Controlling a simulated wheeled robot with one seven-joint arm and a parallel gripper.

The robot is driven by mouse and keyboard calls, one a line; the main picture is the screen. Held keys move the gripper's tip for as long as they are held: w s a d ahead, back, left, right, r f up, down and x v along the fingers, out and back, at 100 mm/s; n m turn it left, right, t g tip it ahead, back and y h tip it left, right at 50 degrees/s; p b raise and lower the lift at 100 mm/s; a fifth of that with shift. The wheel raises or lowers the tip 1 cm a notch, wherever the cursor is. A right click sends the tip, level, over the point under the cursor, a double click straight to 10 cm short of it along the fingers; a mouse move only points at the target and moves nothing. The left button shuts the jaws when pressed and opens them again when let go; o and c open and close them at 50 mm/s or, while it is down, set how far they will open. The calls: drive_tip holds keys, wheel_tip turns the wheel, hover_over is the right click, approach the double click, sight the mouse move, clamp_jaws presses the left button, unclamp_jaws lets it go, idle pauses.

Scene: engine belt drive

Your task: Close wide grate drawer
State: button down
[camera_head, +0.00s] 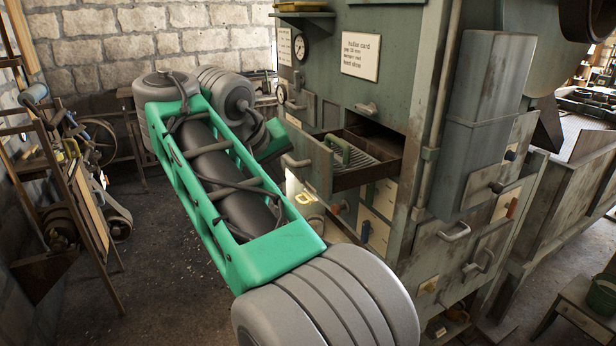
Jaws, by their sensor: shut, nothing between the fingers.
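The wide grate drawer (307,158) stands pulled out of the green-grey cabinet, its front panel and handle facing left. Inside it I see a slatted metal grate with a green-handled item on it. The dark opening behind the drawer shows in the cabinet. My green arm (215,180) rises from the lower middle, bends at the upper left and comes back toward the drawer front. My gripper itself is not visible; the arm's far end is hidden behind its own links. I cannot tell whether it touches the drawer.
Smaller drawers (376,213) with handles sit below the open drawer. A vertical pipe (436,130) and a grey metal box (483,120) are on the cabinet's right part. A wooden frame (75,200) and wheels stand at the left wall. The floor (150,270) left of my arm is clear.

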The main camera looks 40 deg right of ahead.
drive_tip(key=d+f+b, duration=0.3)
drive_tip(key=d+f, duration=0.4)
drive_tip(key=d, duration=0.2)
drive_tip(key=shift+w+d+f, duration=0.2)
drive_tip(key=shift+w+d, duration=0.2)
drive_tip(key=shift+s, duration=0.1)
